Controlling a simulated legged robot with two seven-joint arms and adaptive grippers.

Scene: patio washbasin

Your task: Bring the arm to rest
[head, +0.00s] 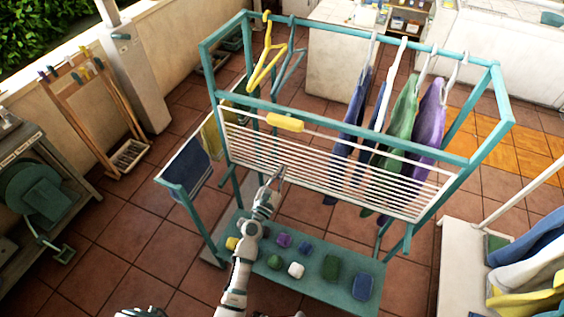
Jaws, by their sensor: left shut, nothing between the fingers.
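My left gripper (275,178) is shut and empty. It is raised in front of the teal drying rack (340,121), near the left part of the white slatted panel (330,165). In the picture its fingertips overlap the lower slats; I cannot tell whether they touch. My left arm reaches up from the bottom edge, across the rack's low teal shelf (318,292). My right gripper does not show.
Several small coloured items, including a white one (296,270) and a blue one (363,287), lie on the shelf. Yellow hangers (265,62) and garments (428,112) hang above. A wooden stand (95,110) is at left. Tiled floor is open at lower left.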

